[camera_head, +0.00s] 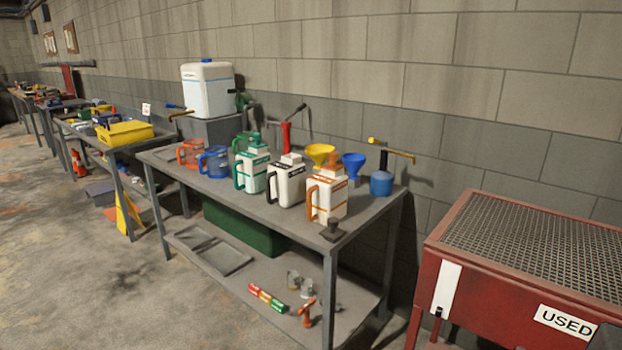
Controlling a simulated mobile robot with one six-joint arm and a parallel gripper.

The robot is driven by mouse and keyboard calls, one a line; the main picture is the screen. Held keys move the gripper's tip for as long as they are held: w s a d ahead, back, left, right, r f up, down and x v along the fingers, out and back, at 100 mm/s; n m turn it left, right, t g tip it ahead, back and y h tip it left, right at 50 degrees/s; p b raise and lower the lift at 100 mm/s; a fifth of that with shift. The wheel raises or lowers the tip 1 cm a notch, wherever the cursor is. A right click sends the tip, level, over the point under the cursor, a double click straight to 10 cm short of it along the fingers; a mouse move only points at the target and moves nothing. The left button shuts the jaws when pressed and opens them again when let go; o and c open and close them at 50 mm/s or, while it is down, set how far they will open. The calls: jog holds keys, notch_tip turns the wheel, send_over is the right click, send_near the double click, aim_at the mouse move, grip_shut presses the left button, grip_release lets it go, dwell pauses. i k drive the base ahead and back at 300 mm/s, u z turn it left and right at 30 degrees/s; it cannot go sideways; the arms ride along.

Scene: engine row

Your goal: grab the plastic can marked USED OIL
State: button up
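Three white plastic cans stand in a row on the workbench (275,212). One has a green handle and band (257,172), one a black handle and band (292,186), one an orange handle and band (333,200). Their labels are too small to read, so I cannot tell which is marked USED OIL. The cans are upright and close together, and the front ones partly cover things behind.
Red and blue jugs (213,162), yellow and blue funnels (354,163) and a small dark object (332,231) share the bench. A red grated tank (530,260) with a sign reading "USED" stands at right. Open floor (80,270) lies at left.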

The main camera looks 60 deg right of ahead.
aim_at(285, 181)
jog(key=u, duration=0.45)
jog(key=k, duration=0.15)
jog(key=z, duration=2.15)
jog(key=k, duration=0.85)
jog(key=u, duration=0.2)
jog(key=i, duration=0.9)
jog(key=z, duration=0.05)
